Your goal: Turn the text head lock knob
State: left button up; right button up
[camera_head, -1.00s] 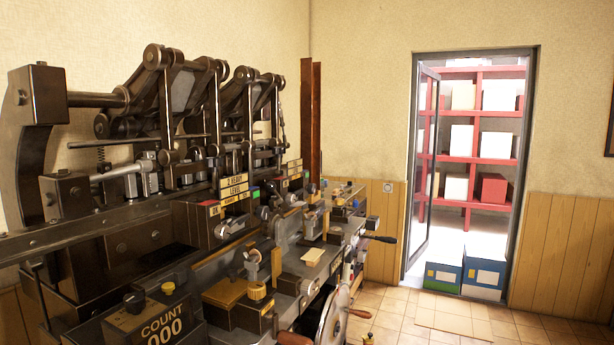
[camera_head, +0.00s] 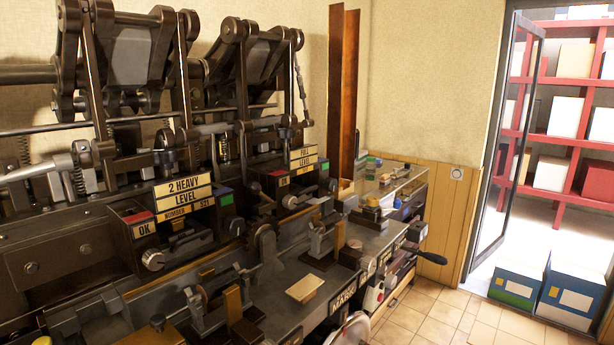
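Neither of my grippers shows in the head view. The large cam press (camera_head: 200,275) fills the left and middle of the view. A silver round knob (camera_head: 153,259) sticks out below the black box with the "OK" label. A similar silver knob (camera_head: 290,201) sits on the second box farther along. I cannot tell which knob is the text head lock knob, as no label naming it can be read. A sign (camera_head: 184,193) reading "2 HEAVY LEVEL" stands above the nearer box.
A black-handled lever (camera_head: 432,257) juts from the machine's right side over the tiled floor. A partly visible wheel (camera_head: 346,330) is at the bottom edge. Two boxes (camera_head: 542,289) stand in the open doorway at right. Tiled floor (camera_head: 440,320) is free right of the machine.

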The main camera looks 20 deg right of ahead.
aim_at(330, 184)
jog(key=i+l+u, duration=0.15)
jog(key=l+u, duration=0.25)
jog(key=l, duration=0.4)
jog(key=l+u, duration=0.35)
jog(key=l, duration=0.5)
jog(key=l+u, duration=0.4)
jog(key=l, duration=0.5)
